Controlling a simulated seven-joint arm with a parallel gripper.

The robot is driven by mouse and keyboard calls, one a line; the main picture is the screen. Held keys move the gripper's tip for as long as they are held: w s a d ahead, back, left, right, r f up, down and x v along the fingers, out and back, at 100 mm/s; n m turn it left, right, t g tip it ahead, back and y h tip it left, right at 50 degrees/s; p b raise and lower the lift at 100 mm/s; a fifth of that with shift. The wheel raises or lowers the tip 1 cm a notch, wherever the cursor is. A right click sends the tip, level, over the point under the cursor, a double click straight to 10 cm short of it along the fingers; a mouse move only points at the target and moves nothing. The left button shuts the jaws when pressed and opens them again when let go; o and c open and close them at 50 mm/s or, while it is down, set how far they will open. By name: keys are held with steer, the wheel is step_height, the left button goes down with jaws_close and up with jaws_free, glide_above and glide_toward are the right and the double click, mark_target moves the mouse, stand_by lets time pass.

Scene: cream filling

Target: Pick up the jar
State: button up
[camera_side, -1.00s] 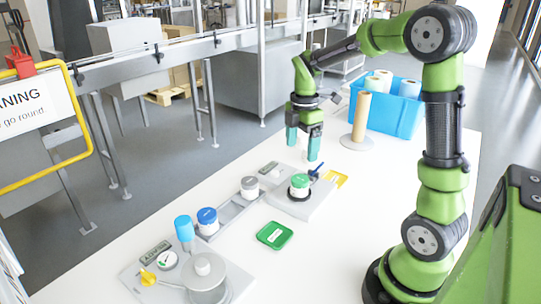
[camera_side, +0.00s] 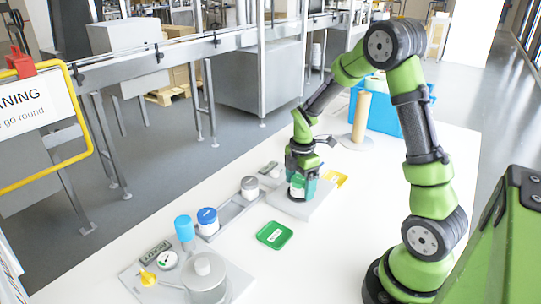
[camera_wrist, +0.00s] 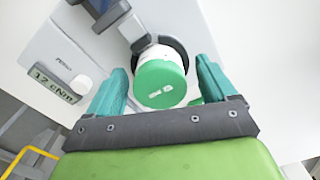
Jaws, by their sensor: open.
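The jar is white with a green lid (camera_wrist: 160,84) and stands in a dark round holder (camera_wrist: 177,47) on a pale station plate. My gripper (camera_wrist: 157,82) is open, with one teal finger on each side of the green lid. A gap shows between the lid and each finger in the wrist view. In the side view my gripper (camera_side: 301,186) is down over the station, and its fingers partly hide the jar.
A small display reading 12 cNm (camera_wrist: 53,86) is on the station. A blue-lidded jar (camera_side: 208,221) and a grey-lidded jar (camera_side: 250,187) stand along a grey rail. A green tray (camera_side: 275,235) lies on the white table. A blue bin (camera_side: 383,115) stands behind.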

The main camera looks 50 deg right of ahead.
steer(key=shift+c, duration=0.2)
steer(key=c, duration=1.1)
steer(key=shift+c, duration=0.2)
steer(key=shift+r, duration=0.1)
